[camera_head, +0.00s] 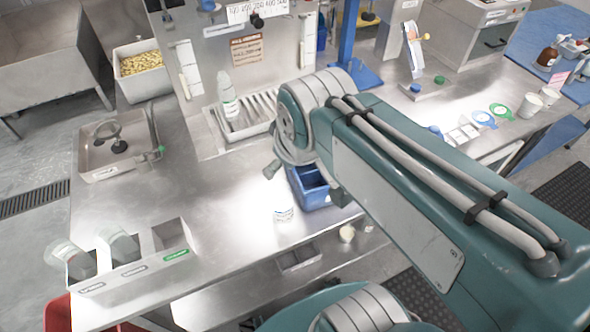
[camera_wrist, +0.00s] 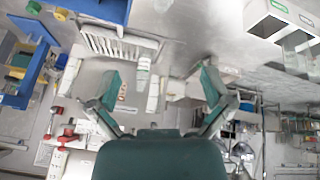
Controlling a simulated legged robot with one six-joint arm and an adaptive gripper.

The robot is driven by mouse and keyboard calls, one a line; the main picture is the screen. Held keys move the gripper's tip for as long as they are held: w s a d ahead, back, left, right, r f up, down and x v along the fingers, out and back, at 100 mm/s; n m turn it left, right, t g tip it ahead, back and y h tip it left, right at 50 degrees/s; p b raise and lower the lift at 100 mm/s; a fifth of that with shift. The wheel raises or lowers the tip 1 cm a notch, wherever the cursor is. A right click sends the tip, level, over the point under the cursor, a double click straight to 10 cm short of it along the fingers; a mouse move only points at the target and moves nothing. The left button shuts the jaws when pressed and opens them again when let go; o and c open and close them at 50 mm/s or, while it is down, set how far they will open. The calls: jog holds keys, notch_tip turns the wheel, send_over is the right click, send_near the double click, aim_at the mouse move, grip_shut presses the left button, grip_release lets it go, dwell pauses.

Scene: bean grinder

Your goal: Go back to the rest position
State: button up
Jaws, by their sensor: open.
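My gripper (camera_wrist: 160,78) is open in the wrist view, with its two green fingers spread wide and nothing held between them. A pale bottle (camera_wrist: 142,76) shows in the gap between the fingers, further off, beside a slotted drain tray (camera_wrist: 92,38). In the head view my green arm reaches from the lower right to the middle of the steel counter (camera_head: 215,225). The bottle (camera_head: 228,95) stands at the slotted tray (camera_head: 215,128) left of the arm's far end.
The counter's left middle is clear.

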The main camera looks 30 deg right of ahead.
jog(key=s+m, duration=0.1)
jog(key=s, duration=0.1)
jog(key=s+f+m, duration=0.1)
jog(key=m, duration=0.1)
jog(key=shift+s+f+m, duration=0.15)
jog(key=shift+s+m, duration=0.15)
jog(key=shift+s, duration=0.05)
